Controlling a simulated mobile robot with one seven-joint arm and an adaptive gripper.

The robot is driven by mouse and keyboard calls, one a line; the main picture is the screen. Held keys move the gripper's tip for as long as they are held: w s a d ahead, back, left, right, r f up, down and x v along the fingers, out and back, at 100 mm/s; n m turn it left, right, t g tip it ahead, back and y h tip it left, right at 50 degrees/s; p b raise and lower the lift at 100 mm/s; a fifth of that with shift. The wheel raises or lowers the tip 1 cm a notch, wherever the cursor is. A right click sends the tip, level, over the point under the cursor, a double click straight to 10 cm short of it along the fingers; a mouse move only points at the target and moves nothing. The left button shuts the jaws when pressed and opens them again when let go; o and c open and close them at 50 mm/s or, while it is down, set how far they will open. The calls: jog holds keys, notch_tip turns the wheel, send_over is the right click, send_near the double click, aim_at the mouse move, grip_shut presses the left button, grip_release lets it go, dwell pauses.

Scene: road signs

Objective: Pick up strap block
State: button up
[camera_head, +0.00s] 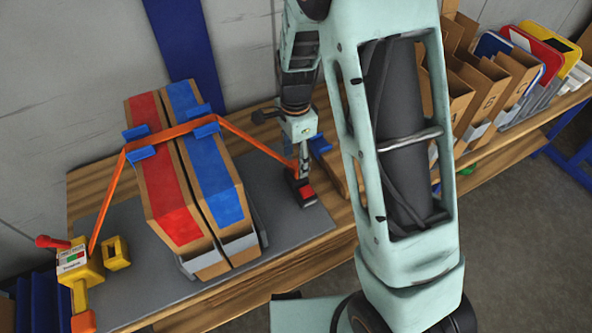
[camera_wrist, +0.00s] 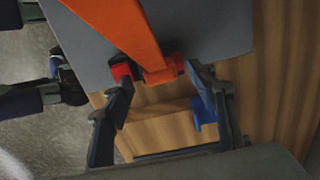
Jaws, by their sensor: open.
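An orange strap (camera_head: 246,137) runs over two cartons and down to a red and dark block (camera_head: 306,193) at its right end. In the wrist view the strap (camera_wrist: 113,25) ends between red parts (camera_wrist: 121,70) at the mat's edge. My gripper (camera_wrist: 160,82) is open, its dark fingers spread either side of the strap end, with nothing clearly held. A blue piece (camera_wrist: 203,113) shows by the right finger; a blue piece also shows behind the wrist in the head view (camera_head: 320,145). I cannot tell for sure which is the strap block.
Cartons with a red band (camera_head: 165,180) and a blue band (camera_head: 212,170) stand on a grey mat (camera_head: 140,245), with blue corner guards under the strap. A yellow strap tool (camera_head: 80,265) sits at the left. Cardboard dividers and signs (camera_head: 530,60) fill the right of the bench.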

aim_at(296, 165)
notch_tip(296, 165, down, 4)
jog(key=shift+r+b, duration=0.1)
jog(key=shift+b, duration=0.25)
jog(key=shift+c, duration=0.6)
jog(key=c, duration=1.1)
jog(key=shift+r, duration=0.15)
